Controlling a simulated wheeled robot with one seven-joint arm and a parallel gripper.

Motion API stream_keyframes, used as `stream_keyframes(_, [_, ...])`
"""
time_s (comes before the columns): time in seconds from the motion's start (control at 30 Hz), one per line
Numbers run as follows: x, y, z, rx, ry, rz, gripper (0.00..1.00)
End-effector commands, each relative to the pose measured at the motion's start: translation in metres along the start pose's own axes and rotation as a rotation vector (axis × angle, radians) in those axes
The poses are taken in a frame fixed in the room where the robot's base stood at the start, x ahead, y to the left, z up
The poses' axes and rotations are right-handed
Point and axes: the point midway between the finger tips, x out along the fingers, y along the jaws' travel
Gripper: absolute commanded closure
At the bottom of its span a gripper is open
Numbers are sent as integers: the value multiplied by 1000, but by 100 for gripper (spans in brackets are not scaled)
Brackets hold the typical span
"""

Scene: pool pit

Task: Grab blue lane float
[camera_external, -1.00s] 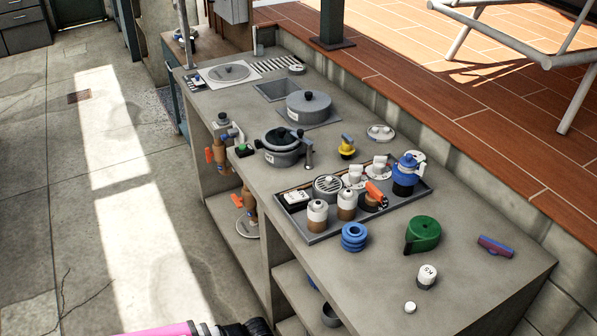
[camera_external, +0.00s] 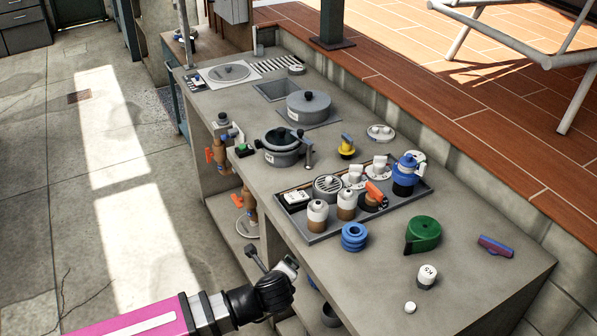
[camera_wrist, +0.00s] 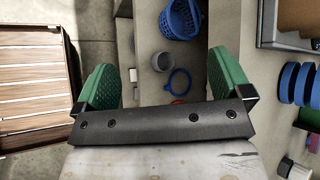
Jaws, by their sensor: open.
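The blue lane float (camera_external: 354,237), a short ribbed stack of blue discs, stands on the grey counter in front of the tray. In the wrist view its blue discs (camera_wrist: 288,82) show at the right edge, outside my fingers. My gripper (camera_external: 273,262) is beside the counter's front side, left of the float and apart from it. In the wrist view my gripper (camera_wrist: 167,80) has its two green pads wide apart, with nothing held between them.
A grey tray (camera_external: 319,237) with bottles and valves lies behind the float. A green roll (camera_external: 423,234), a white cap marked K5 (camera_external: 427,276) and a small white disc (camera_external: 410,307) stand to its right. A blue basket (camera_wrist: 183,20) and blue ring (camera_wrist: 179,82) lie between my fingers' directions, lower down.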

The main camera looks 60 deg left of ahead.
Motion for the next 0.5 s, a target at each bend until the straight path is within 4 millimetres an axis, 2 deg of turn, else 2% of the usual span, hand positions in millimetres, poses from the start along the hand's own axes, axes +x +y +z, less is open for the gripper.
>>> stream_keyframes(0.07, [-17,-21,14,85,-48,-53,3])
stream_keyframes(0.13, [-31,-48,13,201,-90,-100,3])
stream_keyframes(0.3, [-58,-115,-37,541,-139,-184,3])
stream_keyframes(0.4, [-76,-144,-61,711,-174,-224,3])
stream_keyframes(0.5, [-89,-162,-77,834,-204,-249,3])
